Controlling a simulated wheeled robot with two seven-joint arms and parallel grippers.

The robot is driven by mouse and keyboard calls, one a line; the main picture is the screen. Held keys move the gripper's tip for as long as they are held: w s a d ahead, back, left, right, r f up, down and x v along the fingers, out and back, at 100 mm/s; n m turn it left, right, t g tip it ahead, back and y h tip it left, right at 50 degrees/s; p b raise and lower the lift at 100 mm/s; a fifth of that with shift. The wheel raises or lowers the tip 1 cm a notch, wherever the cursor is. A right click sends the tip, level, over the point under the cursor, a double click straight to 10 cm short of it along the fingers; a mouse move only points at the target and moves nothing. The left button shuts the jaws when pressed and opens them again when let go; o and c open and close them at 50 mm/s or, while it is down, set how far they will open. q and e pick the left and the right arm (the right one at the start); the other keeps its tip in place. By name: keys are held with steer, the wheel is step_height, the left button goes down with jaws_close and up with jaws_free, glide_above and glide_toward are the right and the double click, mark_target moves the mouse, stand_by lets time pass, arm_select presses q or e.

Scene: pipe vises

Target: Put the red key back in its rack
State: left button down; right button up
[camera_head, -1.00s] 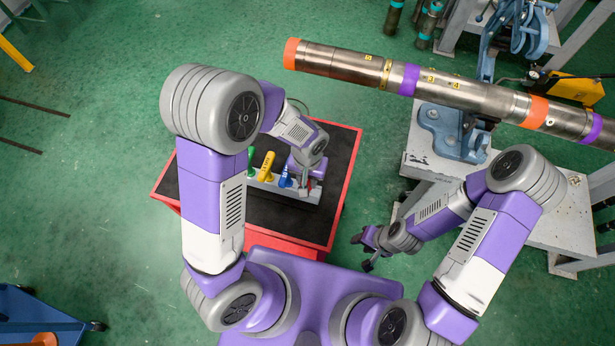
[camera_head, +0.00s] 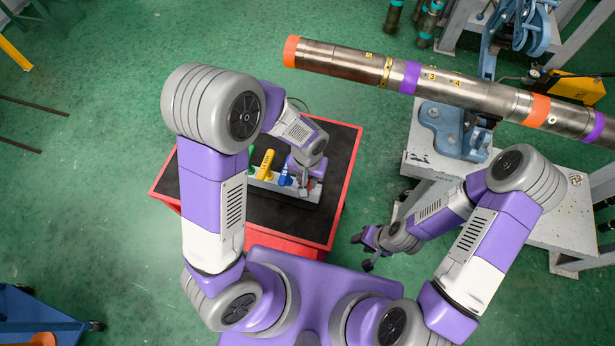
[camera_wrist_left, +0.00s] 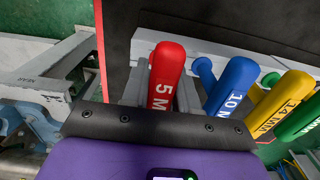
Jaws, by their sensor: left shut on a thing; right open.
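The red key (camera_wrist_left: 166,65), marked "5 M", stands between the fingers of my left gripper (camera_wrist_left: 165,98) in the left wrist view. That gripper is shut on its handle. In the head view my left gripper (camera_head: 308,186) is at the right end of the grey rack (camera_head: 264,183), and only a bit of red shows there. The key's lower end is hidden, so I cannot tell whether it is seated in the rack. The blue key (camera_wrist_left: 234,82), yellow key (camera_wrist_left: 284,103) and green key (camera_wrist_left: 304,120) stand in a row beside it. My right gripper (camera_head: 367,252) is open and empty.
The rack stands on a black-topped cart (camera_head: 330,150) with a red rim. A long metal pipe (camera_head: 440,84) lies in a blue vise (camera_head: 452,130) on a pale stand to the right. Green floor is clear to the left of the cart.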

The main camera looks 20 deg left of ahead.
arm_select(q)
steer(key=shift+f, duration=0.1)
stand_by(0.5)
steer(key=c, duration=0.8)
jaws_free()
step_height(320, 180, up, 8)
steer(key=shift+f+p, duration=0.2)
steer(key=shift+p, duration=0.35)
